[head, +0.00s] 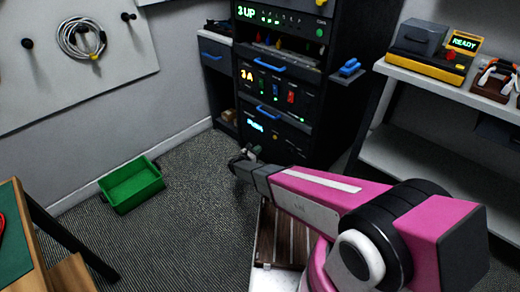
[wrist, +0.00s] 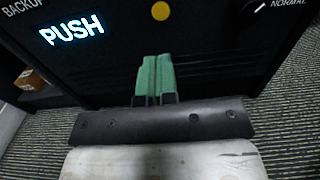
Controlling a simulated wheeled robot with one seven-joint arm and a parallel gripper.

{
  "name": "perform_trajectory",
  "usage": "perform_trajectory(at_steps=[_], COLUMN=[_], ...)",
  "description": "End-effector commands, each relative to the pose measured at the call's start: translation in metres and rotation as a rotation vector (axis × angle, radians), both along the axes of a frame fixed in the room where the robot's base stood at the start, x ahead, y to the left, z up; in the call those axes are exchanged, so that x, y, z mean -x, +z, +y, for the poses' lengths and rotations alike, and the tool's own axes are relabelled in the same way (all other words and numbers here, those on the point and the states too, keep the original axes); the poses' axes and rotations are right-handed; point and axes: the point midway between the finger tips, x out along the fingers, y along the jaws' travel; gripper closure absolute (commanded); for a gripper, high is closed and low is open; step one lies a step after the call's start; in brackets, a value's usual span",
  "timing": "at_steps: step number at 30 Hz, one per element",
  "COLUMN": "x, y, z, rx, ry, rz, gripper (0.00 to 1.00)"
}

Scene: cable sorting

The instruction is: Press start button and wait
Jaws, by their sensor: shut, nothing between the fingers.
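A dark rack cabinet (head: 313,100) stands at the back centre. A lit "PUSH" sign (wrist: 72,28) glows white on its lower panel in the wrist view. A round yellow button (wrist: 160,11) sits right of the sign at the top edge. I see no label reading start, so I cannot tell if this is the start button. My gripper (wrist: 155,80) has green fingertips shut together with nothing between them. They point at the dark panel, below the yellow button in the picture. In the head view, my gripper (head: 246,155) is low before the rack; contact cannot be told.
A green bin (head: 132,184) lies on the carpet at left. A shelf unit (head: 430,85) at right bears a yellow-based device with a "READY" display (head: 464,43). A table (head: 12,235) stands at the lower left. The carpet between bin and rack is clear.

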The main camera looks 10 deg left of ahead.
Motion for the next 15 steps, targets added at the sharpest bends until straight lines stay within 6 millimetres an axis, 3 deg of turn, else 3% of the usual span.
perform_trajectory(at_steps=[15], x=[-0.075], y=[-0.001], z=[-0.058], rx=[0.0], ry=[-0.002], rz=[0.0], gripper=[1.0])
